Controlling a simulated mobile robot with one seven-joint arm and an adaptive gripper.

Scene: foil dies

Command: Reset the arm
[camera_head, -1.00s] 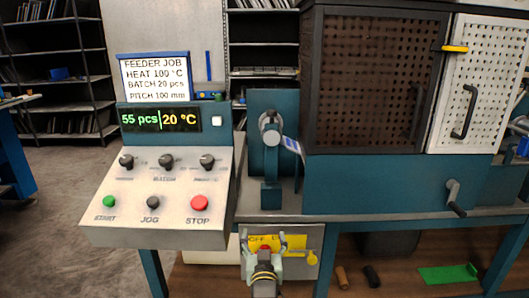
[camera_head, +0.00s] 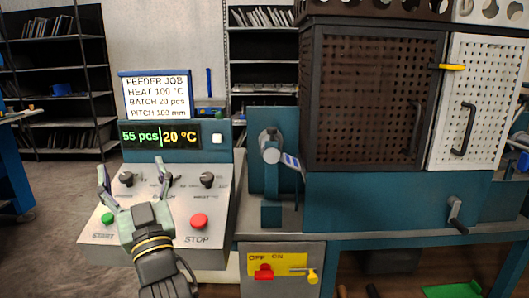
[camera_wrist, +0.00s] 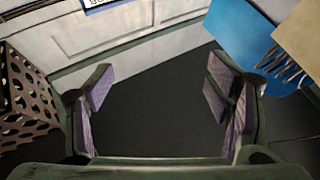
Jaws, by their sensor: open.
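My gripper (camera_head: 133,187) is in front of the control panel (camera_head: 215,232) in the head view, its open fingers pointing up over the panel's left part. It hides the JOG button and part of the knobs. The green START button (camera_head: 107,218) shows beside it, and the red STOP button (camera_head: 199,221) is to its right. In the wrist view my gripper (camera_wrist: 160,98) is open with nothing between its fingers, above dark floor.
The display (camera_head: 160,135) reads 55 pcs and 20 °C. Shelves (camera_head: 55,80) stand behind left.

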